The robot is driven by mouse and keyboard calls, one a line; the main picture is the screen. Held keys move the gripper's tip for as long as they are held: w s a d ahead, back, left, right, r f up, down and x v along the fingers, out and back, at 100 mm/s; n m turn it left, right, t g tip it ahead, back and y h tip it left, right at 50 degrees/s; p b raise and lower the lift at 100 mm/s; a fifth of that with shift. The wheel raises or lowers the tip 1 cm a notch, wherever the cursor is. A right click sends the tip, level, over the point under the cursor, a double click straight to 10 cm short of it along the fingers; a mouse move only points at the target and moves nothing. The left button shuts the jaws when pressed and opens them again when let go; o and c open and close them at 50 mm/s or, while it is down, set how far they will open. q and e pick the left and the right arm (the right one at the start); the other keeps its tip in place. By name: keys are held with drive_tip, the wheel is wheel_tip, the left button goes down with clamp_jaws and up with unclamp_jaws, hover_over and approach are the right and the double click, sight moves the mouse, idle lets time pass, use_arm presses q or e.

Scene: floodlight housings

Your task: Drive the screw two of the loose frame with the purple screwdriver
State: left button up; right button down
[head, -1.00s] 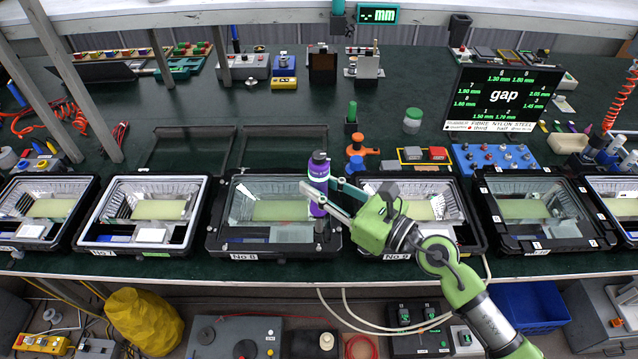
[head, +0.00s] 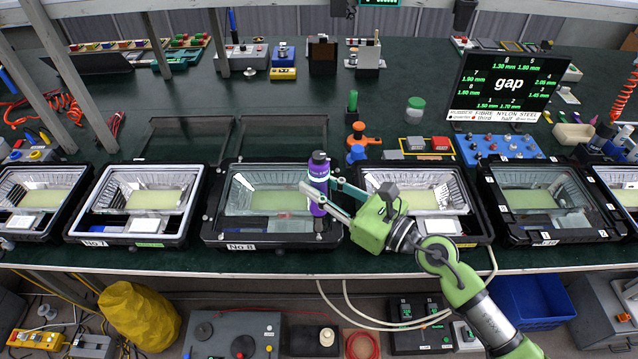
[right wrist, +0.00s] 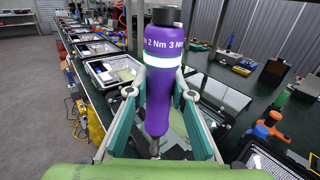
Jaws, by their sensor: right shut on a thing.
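My right gripper (head: 318,193) is shut on the purple screwdriver (head: 318,172), which stands about upright with its black cap up. In the right wrist view the screwdriver (right wrist: 160,95) sits between both fingers, with its shaft pointing down. It is at the right front part of the black frame (head: 285,238) on the housing labelled No 8. Small silver screw heads show around this frame. The screw under the screwdriver is hidden, and I cannot tell whether the tip touches it. My left gripper is not in view.
Housing No 7 (head: 75,225) with a white frame stands to the left. More housings stand to the right, one with a black frame (head: 500,210). Behind are an orange stand (head: 358,138), a blue tray (head: 500,148) and a gap display (head: 508,85).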

drive_tip(key=shift+f+b, duration=1.1)
drive_tip(key=shift+f, duration=0.2)
drive_tip(key=shift+f+b, duration=0.65)
idle(0.4)
drive_tip(key=shift+s+f+b, duration=0.15)
drive_tip(key=shift+f+b, duration=0.2)
drive_tip(key=shift+f, duration=0.4)
idle(1.8)
drive_tip(key=shift+r, duration=0.15)
